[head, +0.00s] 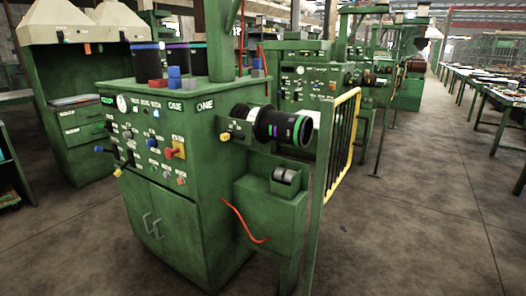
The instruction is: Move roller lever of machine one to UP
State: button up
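Machine one (190,220) is a green cabinet at centre left, with "ONE" lettered near the top of its front. Its front panel carries small labels, knobs and several levers. A yellow-tipped lever (225,137) sits on the side beside the black roller (283,127), which has purple and green bands. Another yellow-tipped lever (119,172) is at the lower left. The labels are too small to tell which one is the roller lever or its position. My gripper is not in view.
A yellow-framed guard (343,145) stands right of the roller. A red cable (245,225) hangs on the machine's side. Black cylinders and red and blue blocks (174,77) sit on top. More green machines stand behind. The concrete floor (430,220) is clear at right.

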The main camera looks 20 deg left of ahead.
aim_at(119, 172)
jog(key=i+j+u, duration=0.1)
jog(key=i+u, duration=0.15)
jog(key=u, duration=0.15)
jog(key=i+u, duration=0.25)
jog(key=u, duration=0.15)
jog(key=i+u, duration=0.2)
jog(key=u, duration=0.2)
jog(key=i+j+u, duration=0.2)
jog(key=i, duration=0.2)
jog(key=i+u, duration=0.15)
jog(key=i, duration=0.25)
jog(key=i+j+u, duration=0.15)
jog(key=i, duration=0.75)
jog(key=i+j+u, duration=0.15)
jog(key=i, duration=0.75)
